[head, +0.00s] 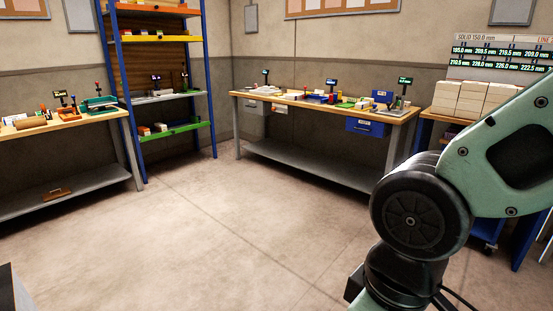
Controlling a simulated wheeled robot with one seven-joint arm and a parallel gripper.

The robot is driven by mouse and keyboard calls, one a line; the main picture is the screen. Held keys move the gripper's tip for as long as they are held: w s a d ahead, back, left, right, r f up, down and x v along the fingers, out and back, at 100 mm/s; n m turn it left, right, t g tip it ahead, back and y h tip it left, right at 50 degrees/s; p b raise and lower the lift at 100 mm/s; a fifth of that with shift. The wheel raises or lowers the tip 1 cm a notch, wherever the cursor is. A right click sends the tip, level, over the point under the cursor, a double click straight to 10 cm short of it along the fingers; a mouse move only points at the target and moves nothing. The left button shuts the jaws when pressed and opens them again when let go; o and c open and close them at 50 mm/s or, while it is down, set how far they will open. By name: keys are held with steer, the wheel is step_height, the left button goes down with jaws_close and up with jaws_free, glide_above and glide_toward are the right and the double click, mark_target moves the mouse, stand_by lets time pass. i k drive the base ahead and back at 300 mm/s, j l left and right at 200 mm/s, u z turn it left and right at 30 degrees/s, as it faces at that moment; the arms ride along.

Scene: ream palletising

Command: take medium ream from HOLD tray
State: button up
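My gripper is not in view; only links of my own arm show at the right. White ream-like blocks (462,98) stand stacked on a wooden-topped stand (432,117) at the right, partly behind my arm. I cannot tell which of them, if any, is the medium ream. No tray can be read as HOLD. A rack (205,80) at the back left holds coloured trays. Its green tray (176,135) carries a few small white and red items.
A long workbench (330,107) with small items and blue bins (366,126) stands at the back. Another bench (60,122) stands at the left. A number board (500,58) hangs at the right. The middle floor (220,220) is clear.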

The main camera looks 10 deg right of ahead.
mark_target(362, 105)
steer(key=i+z, duration=0.1)
steer(key=i, duration=2.65)
steer(key=i+j, duration=0.1)
steer(key=i, duration=0.55)
steer(key=i+z, duration=0.15)
steer(key=i, duration=0.45)
steer(key=i+j, duration=0.2)
steer(key=i, duration=0.45)
steer(key=i+j+z, duration=0.1)
steer(key=i+z, duration=0.2)
steer(key=z, duration=0.15)
steer(key=i+j+z, duration=0.15)
steer(key=i+z, duration=0.25)
steer(key=i+j+z, duration=0.15)
steer(key=z, duration=0.3)
steer(key=i+j+z, duration=0.2)
steer(key=j+z, duration=0.25)
